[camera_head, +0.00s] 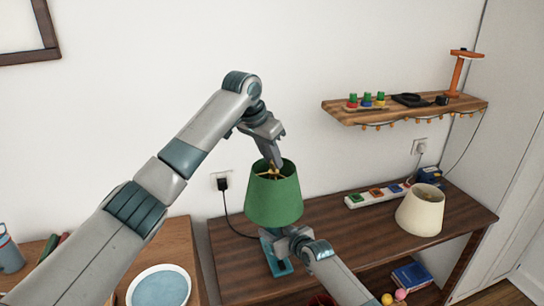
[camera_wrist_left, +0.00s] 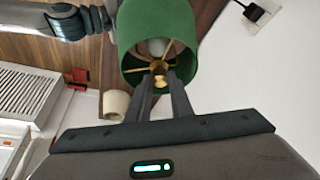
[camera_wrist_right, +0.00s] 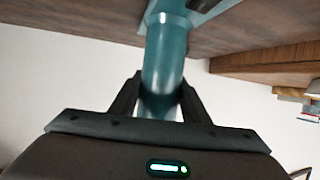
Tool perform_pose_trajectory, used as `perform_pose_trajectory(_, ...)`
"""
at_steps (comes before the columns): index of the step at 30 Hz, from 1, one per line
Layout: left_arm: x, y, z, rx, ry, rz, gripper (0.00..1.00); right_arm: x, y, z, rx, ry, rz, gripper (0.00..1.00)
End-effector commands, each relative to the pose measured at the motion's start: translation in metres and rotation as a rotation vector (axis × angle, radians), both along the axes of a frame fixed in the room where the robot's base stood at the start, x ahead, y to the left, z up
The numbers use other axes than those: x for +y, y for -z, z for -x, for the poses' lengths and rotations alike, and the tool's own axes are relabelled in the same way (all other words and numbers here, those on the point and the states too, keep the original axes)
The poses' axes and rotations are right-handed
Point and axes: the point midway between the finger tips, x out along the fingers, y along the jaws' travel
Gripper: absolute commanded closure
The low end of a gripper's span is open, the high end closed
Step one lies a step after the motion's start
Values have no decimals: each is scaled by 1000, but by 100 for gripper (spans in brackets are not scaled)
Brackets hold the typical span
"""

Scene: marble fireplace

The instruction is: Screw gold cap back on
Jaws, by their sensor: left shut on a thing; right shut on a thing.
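A lamp with a green shade (camera_head: 274,200) and a teal base (camera_head: 282,268) stands upright on the wooden table. My left gripper (camera_head: 274,166) reaches down from above into the shade's open top. In the left wrist view its fingers close on the small gold cap (camera_wrist_left: 162,76), at the middle of the gold spokes inside the shade; a pale bulb (camera_wrist_left: 157,47) shows behind them. Whether the cap's thread is engaged is hidden. My right gripper (camera_head: 286,240) is low beside the lamp, shut around its teal stem (camera_wrist_right: 165,62) below the shade.
A cream lampshade (camera_head: 420,210) and a power strip (camera_head: 379,193) are on the table to the right. A wall shelf (camera_head: 405,111) with small items hangs above. A black plug and cord (camera_head: 224,185) run behind the lamp. A blue-topped bowl (camera_head: 160,286) is at lower left.

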Motion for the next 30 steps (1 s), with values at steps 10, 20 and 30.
perform_pose_trajectory(10,1,2,0,2,30,-1,100,-1,1,0,1,1,1,100)
perform_pose_trajectory(20,3,2,-4,6,362,-4,100,-1,1,0,1,1,1,100)
perform_pose_trajectory(30,4,1,-9,3,713,-4,100,-1,1,0,0,1,2,100)
